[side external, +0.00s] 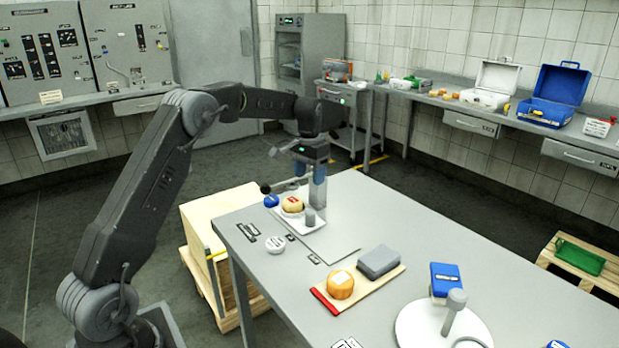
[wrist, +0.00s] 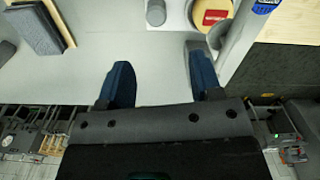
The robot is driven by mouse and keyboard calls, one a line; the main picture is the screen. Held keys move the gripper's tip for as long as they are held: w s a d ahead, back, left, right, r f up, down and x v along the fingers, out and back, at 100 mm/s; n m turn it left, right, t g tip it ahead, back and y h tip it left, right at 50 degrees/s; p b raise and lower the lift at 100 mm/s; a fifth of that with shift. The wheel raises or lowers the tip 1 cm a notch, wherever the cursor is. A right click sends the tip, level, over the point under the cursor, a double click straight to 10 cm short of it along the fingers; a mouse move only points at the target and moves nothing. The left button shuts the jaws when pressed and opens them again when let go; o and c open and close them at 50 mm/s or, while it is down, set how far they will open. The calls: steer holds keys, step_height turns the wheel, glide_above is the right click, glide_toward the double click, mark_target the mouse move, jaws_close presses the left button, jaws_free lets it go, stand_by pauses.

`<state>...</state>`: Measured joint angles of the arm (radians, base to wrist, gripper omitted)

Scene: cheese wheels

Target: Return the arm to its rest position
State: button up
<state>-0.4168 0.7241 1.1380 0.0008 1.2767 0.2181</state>
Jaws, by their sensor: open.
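My gripper (side external: 313,190) hangs fingers down over the far end of the grey table (side external: 430,240), just beyond the small white tray (side external: 306,223) in the side view. In the wrist view its two blue fingers (wrist: 160,65) are spread apart with only bare tabletop between them. A pale yellow cheese wheel with a red label (side external: 292,204) rests on the tray; it also shows at the top of the wrist view (wrist: 212,10). An orange cheese wheel (side external: 340,285) sits on a wooden board with a red end (side external: 325,300). The gripper holds neither wheel.
A grey block (side external: 379,261) lies on the board. A short grey cylinder (side external: 310,217) stands at the tray, with a blue item (side external: 271,200) nearby. A blue box (side external: 445,279) and a white round stand (side external: 415,328) are at the near right. The right middle of the table is clear.

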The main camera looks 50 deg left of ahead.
steer(key=s+d+r+m+t, duration=0.1)
steer(key=s+d+r+t, duration=0.2)
steer(key=s+d+r, duration=1.1)
steer(key=s+d+f+t, duration=0.1)
steer(key=s+d, duration=0.2)
steer(key=s, duration=0.3)
steer(key=s+d+f, duration=0.2)
steer(key=s, duration=0.4)
steer(key=s+d+f+m+t, duration=0.1)
steer(key=s+d+f, duration=0.1)
steer(key=s, duration=0.3)
steer(key=shift+s+d+t, duration=0.3)
steer(key=shift+s+d, duration=0.1)
steer(key=shift+d, duration=0.45)
steer(key=shift+f, duration=0.1)
